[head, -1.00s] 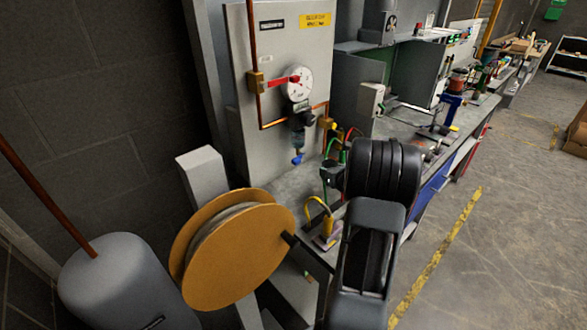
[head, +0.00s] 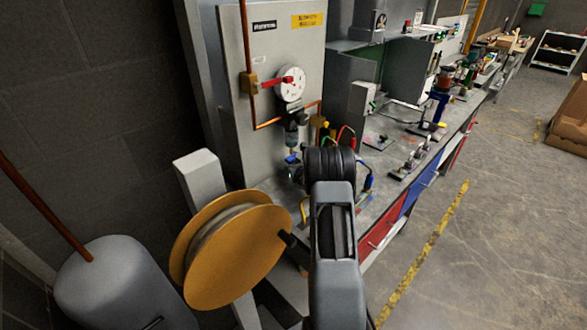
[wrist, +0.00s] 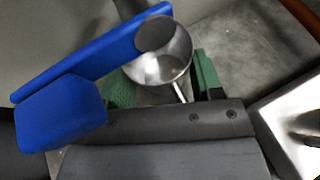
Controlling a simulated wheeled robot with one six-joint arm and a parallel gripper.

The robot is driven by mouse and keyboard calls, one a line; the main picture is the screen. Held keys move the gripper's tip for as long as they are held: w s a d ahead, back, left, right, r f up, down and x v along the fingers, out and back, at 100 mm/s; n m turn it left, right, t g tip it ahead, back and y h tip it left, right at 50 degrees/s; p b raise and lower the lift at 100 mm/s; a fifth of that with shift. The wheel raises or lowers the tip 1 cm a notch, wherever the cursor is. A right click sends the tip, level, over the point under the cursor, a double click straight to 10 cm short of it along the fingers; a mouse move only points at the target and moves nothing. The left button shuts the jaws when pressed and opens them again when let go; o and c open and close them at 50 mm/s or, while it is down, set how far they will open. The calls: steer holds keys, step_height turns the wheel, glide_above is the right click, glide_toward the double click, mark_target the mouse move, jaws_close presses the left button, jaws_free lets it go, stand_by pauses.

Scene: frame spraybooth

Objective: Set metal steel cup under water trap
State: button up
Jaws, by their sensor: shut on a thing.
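The metal steel cup (wrist: 174,68) shows in the wrist view, its open mouth facing the camera. Its thin handle runs down between the green finger pads of my gripper (wrist: 168,88), which is shut on it. A blue lever-shaped part (wrist: 85,58) and a blue block (wrist: 60,113) lie nearer the camera; the lever covers part of the cup's left rim. The water trap (head: 291,132) hangs below the gauge in the head view, with a blue knob (head: 292,159) at its bottom. My arm hides the gripper and cup there.
The round gauge (head: 290,84) and copper pipe sit on the grey panel (head: 284,52). An orange reel (head: 232,255) stands at front left. Coloured hoses and clamps crowd the bench (head: 385,155) to the right.

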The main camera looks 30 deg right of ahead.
steer(key=shift+w+f, duration=0.35)
steer(key=shift+f, duration=0.05)
steer(key=shift+f+b, duration=0.2)
steer(key=shift+b, duration=0.1)
steer(key=o, duration=1)
steer(key=shift+r, duration=0.1)
steer(key=shift+r+p, duration=0.3)
steer(key=shift+p, duration=0.25)
steer(key=shift+b+v, duration=1.2)
steer(key=shift+v, duration=2.5)
steer(key=shift+a+f, duration=0.1)
